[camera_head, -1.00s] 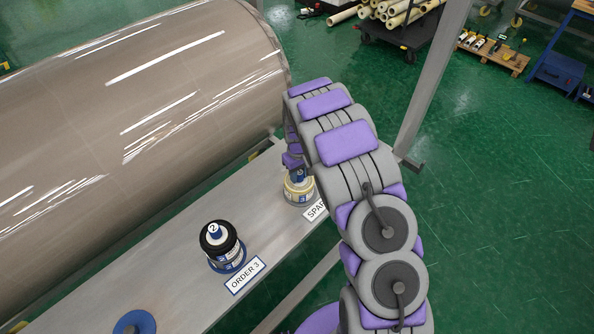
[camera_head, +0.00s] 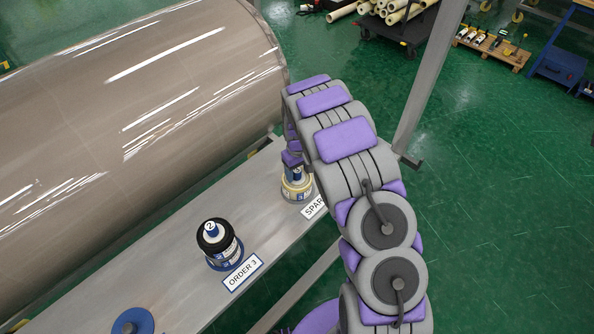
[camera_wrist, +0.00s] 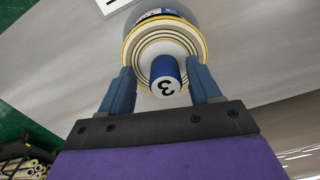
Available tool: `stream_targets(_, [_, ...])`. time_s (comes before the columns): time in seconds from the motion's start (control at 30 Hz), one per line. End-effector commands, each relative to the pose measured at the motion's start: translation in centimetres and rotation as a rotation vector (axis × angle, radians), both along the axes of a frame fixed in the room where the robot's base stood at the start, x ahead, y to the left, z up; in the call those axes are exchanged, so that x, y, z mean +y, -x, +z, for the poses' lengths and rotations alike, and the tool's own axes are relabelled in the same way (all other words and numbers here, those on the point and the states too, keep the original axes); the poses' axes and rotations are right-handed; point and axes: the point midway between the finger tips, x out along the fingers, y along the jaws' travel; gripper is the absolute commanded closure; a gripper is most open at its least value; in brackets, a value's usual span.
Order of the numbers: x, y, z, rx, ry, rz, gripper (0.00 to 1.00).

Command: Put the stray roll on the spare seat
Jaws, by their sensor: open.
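A cream roll with a blue core marked 3 (camera_wrist: 166,76) stands on the bench by the partly hidden SPARE label (camera_head: 314,206). In the head view this roll (camera_head: 297,190) is partly covered by my arm, and the seat under it is mostly hidden. My gripper (camera_wrist: 160,70) is open, its two blue fingers on either side of the blue core. I cannot tell whether they touch it. A black roll with a white-topped core marked 2 (camera_head: 214,237) stands on a blue seat behind the ORDER 3 label (camera_head: 243,273).
An empty blue round seat (camera_head: 133,321) lies at the lower left of the grey bench (camera_head: 180,284). A large shiny wrapped cylinder (camera_head: 130,95) lies behind the bench. A grey post (camera_head: 430,85) rises right of my arm.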

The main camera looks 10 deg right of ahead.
Motion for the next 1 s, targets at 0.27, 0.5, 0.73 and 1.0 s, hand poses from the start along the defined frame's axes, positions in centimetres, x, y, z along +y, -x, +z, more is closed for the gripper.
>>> stream_targets(0.27, [0.1,-0.1,2.3,-0.003,0.001,0.001,0.37])
stream_targets(0.5, [0.0,-0.2,7.5,-0.004,0.000,0.001,0.37])
stream_targets(0.73, [-0.1,-0.3,12.7,-0.006,-0.001,0.000,0.37])
stream_targets(1.0, [-0.2,-0.2,16.4,0.001,-0.001,0.001,0.37])
